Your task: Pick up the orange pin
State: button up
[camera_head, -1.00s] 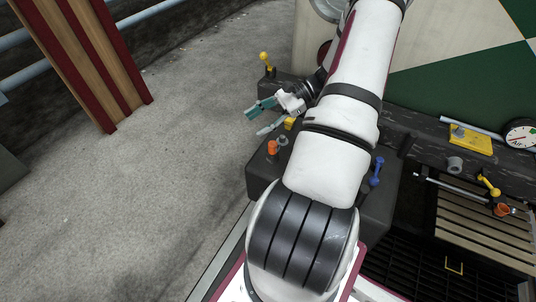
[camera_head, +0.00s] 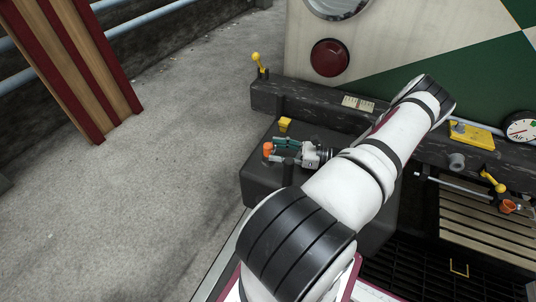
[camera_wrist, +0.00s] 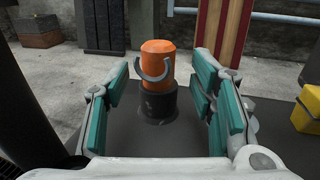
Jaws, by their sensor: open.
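The orange pin (camera_wrist: 157,62) stands upright in a short black socket (camera_wrist: 159,103) on the dark block. In the wrist view it is centred ahead, between the lines of my two teal fingers, with a grey ring shape on its near side. In the head view the pin (camera_head: 268,149) is at the left edge of the block. My gripper (camera_head: 274,150) is open and level, fingers pointing left at the pin. The wrist view shows my gripper (camera_wrist: 163,95) with clear gaps on both sides of the pin; I see no contact.
A yellow block (camera_head: 285,124) stands on the dark block (camera_head: 262,184), behind my gripper; it also shows at right in the wrist view (camera_wrist: 316,115). A yellow lever (camera_head: 258,63) rises from the ledge behind. Open floor (camera_head: 185,165) lies to the left.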

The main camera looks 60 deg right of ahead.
aim_at(267, 148)
jog(key=shift+b+x, duration=0.3)
jog(key=shift+x, duration=1.65)
jog(key=shift+r, duration=0.15)
grip_shut()
jog(key=shift+r, duration=0.1)
notch_tip(267, 148, up, 10)
jog(key=p, duration=0.3)
